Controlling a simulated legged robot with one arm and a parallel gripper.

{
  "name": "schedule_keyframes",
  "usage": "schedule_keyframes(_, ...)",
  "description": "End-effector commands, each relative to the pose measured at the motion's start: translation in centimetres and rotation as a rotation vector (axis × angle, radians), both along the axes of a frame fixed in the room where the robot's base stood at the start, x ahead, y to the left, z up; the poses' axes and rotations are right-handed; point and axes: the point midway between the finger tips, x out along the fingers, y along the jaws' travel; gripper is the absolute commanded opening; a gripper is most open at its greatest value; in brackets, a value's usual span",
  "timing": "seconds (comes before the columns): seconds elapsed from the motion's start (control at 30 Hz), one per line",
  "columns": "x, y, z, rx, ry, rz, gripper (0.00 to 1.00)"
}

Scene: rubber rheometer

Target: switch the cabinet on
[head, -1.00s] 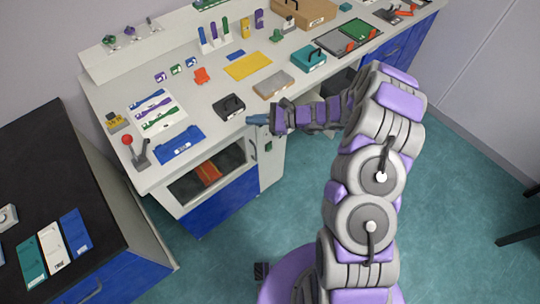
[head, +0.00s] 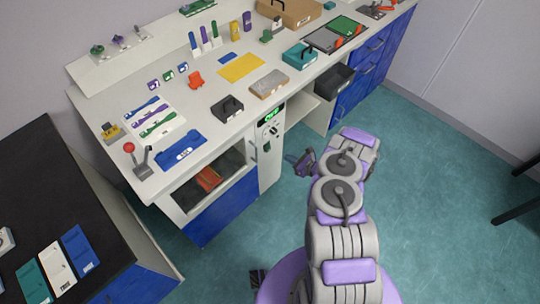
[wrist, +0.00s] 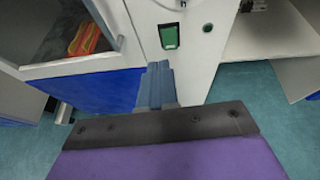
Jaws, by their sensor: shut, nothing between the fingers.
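The cabinet (head: 208,187) is white, with a dark window and a blue lower front, under the left part of the bench. Its narrow front panel (head: 267,168) carries a lit green display (head: 271,117), too small to read surely, a dark knob (head: 270,131) and a small switch (head: 266,147). In the wrist view the green switch (wrist: 169,36) sits in a dark frame just beyond my fingertips. My gripper (wrist: 157,68) is shut and empty, pointing at the panel below the switch, with no clear contact. In the head view my gripper (head: 293,158) is right of the panel.
An orange-red item (head: 208,179) lies behind the cabinet window. An open shelf space (head: 300,110) and blue drawers (head: 360,80) stand to the right. The bench top holds a black box (head: 227,108) and other items. Teal floor (head: 430,170) is free at right.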

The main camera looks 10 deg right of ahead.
Motion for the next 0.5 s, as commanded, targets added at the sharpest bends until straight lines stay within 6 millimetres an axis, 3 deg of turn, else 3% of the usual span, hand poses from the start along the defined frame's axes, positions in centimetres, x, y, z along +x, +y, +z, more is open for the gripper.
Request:
schedule_keyframes(0.03, -0.5, -0.8, -1.1, -0.004, 0.013, -0.022, 0.0)
schedule_keyframes(0.2, -1.3, -2.4, -3.0, -0.016, 0.036, -0.065, 0.0)
schedule_keyframes(0.5, -1.3, -2.6, -3.3, -0.018, 0.039, -0.073, 0.0)
